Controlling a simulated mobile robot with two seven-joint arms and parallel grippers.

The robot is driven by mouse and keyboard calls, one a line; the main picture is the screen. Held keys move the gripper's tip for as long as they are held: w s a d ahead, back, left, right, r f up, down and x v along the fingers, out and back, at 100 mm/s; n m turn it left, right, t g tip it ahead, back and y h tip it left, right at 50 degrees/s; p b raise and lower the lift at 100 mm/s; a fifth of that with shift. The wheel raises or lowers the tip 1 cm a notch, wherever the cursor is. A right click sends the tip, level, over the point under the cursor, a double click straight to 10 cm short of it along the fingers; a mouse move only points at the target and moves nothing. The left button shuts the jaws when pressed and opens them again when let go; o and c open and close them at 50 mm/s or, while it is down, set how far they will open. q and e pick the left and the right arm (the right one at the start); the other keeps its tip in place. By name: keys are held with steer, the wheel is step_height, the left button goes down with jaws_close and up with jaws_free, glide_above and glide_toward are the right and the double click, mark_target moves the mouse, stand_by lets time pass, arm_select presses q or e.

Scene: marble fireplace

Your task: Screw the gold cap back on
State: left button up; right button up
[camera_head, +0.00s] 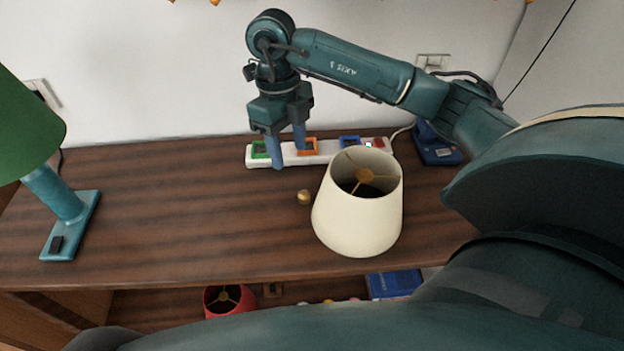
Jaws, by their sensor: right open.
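A small gold cap (304,197) lies on the brown wooden top, just left of the cream lampshade (350,224). The shade is open at the top and shows a gold spoked fitting inside. Whether a lamp stem stands under it is hidden. A blue base (437,152) stands behind and to the right of the shade, partly covered by my arm. My right gripper (288,154) points down with its two blue fingers apart and nothing visible between them. It is above and behind the cap, in front of the power strip from this view. My left gripper is not in view.
A white power strip (325,149) with coloured sockets lies along the wall. A green-shaded lamp (58,200) stands at the left. A red lampshade (232,300) and a blue box (394,284) are on the shelf below. The wooden top (180,215) is clear left of the cap.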

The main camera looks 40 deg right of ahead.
steer(key=shift+w+d+r+h, duration=0.1)
steer(key=shift+d+r+h, duration=0.1)
steer(key=shift+d, duration=0.25)
steer(key=shift+w+d+r+h, duration=0.1)
steer(key=shift+d+r+h, duration=0.1)
steer(key=shift+d, duration=0.2)
steer(key=shift+f, duration=0.1)
glide_above(304, 192)
steer(key=f, duration=0.7)
steer(key=shift+w+a+f, duration=0.15)
steer(key=shift+w+f, duration=0.05)
steer(key=shift+f, duration=0.2)
steer(key=f, duration=0.5)
steer(key=shift+s+f+p, duration=0.15)
steer(key=shift+s+p, duration=0.05)
steer(key=shift+p, duration=0.15)
steer(key=shift+c, duration=0.4)
